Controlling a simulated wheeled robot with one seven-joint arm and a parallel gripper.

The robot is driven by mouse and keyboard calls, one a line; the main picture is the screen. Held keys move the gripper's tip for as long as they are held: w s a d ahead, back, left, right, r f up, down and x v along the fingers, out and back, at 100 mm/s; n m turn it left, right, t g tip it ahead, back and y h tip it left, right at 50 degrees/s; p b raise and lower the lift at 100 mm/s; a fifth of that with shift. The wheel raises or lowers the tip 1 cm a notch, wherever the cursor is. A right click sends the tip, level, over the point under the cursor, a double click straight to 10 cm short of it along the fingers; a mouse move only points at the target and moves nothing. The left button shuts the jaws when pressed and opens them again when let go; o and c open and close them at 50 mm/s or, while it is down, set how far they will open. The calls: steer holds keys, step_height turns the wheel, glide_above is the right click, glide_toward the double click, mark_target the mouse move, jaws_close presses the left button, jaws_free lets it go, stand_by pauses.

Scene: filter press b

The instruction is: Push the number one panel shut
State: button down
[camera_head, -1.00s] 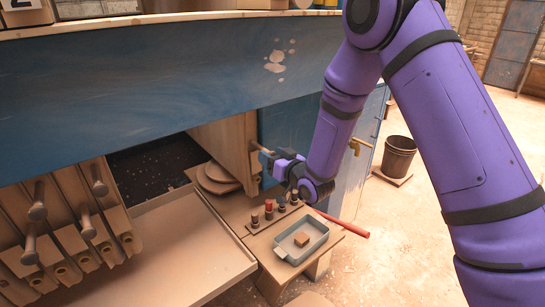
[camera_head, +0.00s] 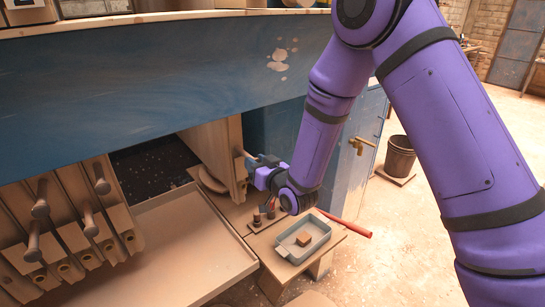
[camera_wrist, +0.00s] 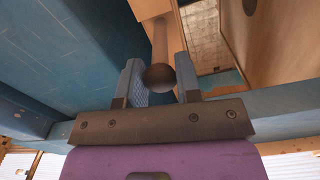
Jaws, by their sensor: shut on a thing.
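A wooden panel (camera_head: 220,150) stands upright under the blue beam, at the right side of the dark opening. I cannot read a number on it. Its round peg handle (camera_head: 247,156) sticks out to the right. My gripper (camera_head: 258,172) is at this handle. In the wrist view the handle with its dark knob (camera_wrist: 160,76) lies between the two blue fingers of my gripper (camera_wrist: 158,88), which is shut on it. The fingers are partly hidden by my wrist in the head view.
Several wooden panels with pegs (camera_head: 60,225) stand at the left, with a gap before the held panel. A wide tray (camera_head: 185,250) lies below. A bucket (camera_head: 399,157) stands right.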

steer(key=s+a, duration=0.9)
steer(key=a, duration=0.4)
steer(key=s+a, duration=0.9)
steer(key=a, duration=0.4)
steer(key=shift+a, duration=0.15)
steer(key=c, duration=0.9)
jaws_free()
steer(key=shift+a, duration=0.15)
steer(key=shift+o, duration=0.5)
steer(key=v, duration=1)
steer(key=shift+s+d, duration=0.25)
steer(key=shift+d, duration=0.15)
